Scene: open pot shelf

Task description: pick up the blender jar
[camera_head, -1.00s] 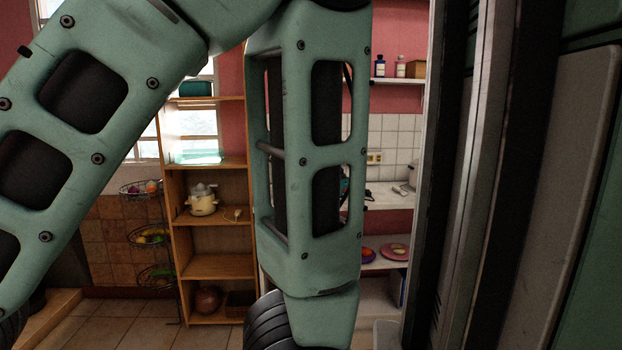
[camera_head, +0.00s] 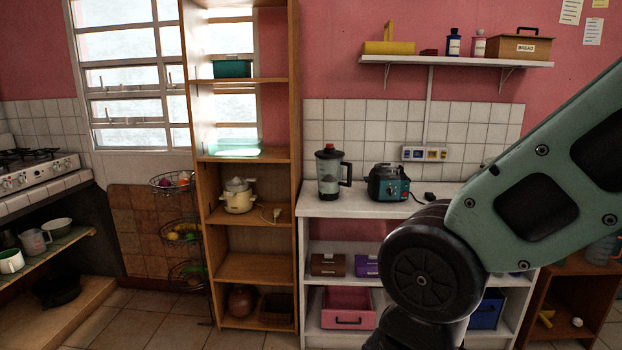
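The blender jar (camera_head: 329,176) stands upright on the white counter (camera_head: 357,208). It has a clear greyish body, a black lid with a red top and a black handle on its right. The teal and black blender base (camera_head: 388,184) stands apart from it, just to the right, with a dark cord and plug. My arm crosses the lower right of the view. My gripper is outside the frame, so I cannot see its fingers.
A tall wooden shelf (camera_head: 254,269) stands left of the counter, holding a cream juicer (camera_head: 238,196). A wall shelf (camera_head: 456,62) with a bread box (camera_head: 523,44) hangs above. Bins (camera_head: 348,306) fill the shelves below the counter. Tiled floor is open at front left.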

